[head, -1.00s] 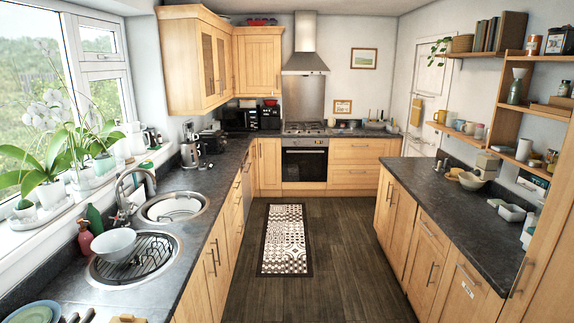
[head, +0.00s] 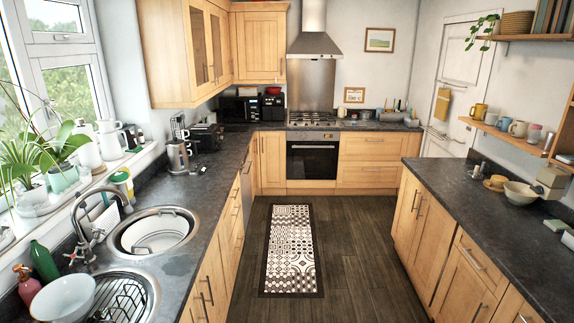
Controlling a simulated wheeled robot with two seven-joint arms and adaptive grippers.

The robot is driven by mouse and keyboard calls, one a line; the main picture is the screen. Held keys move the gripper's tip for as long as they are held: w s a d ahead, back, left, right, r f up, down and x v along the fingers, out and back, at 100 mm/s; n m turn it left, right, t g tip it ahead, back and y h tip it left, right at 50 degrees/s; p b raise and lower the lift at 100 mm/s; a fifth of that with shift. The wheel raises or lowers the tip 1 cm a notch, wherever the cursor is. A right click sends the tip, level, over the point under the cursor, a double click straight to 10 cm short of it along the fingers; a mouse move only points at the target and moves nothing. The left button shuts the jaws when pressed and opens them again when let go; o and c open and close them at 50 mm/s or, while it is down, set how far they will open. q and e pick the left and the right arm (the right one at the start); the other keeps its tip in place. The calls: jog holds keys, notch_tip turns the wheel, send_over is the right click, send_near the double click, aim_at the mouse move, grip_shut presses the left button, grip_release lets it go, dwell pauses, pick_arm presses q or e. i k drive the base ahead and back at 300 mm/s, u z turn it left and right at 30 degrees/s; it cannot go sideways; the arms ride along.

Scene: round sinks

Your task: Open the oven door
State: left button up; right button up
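The oven (head: 312,162) is built into the far run of cabinets, below a gas hob (head: 312,119). Its dark glass door (head: 312,164) looks shut, with a light horizontal handle (head: 312,146) near the top of the door. The oven is straight ahead and well away from me across the floor. Neither of my grippers shows in the head view.
A patterned rug (head: 290,248) lies on the dark wood floor (head: 348,238) in the aisle. The left counter (head: 190,200) with round sinks and the right counter (head: 470,205) border the aisle. The floor between them is clear up to the oven.

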aim_at(307, 160)
jog(key=z, duration=0.2)
jog(key=i, duration=5.45)
jog(key=u, duration=0.35)
jog(key=i, duration=1.85)
jog(key=u, duration=0.2)
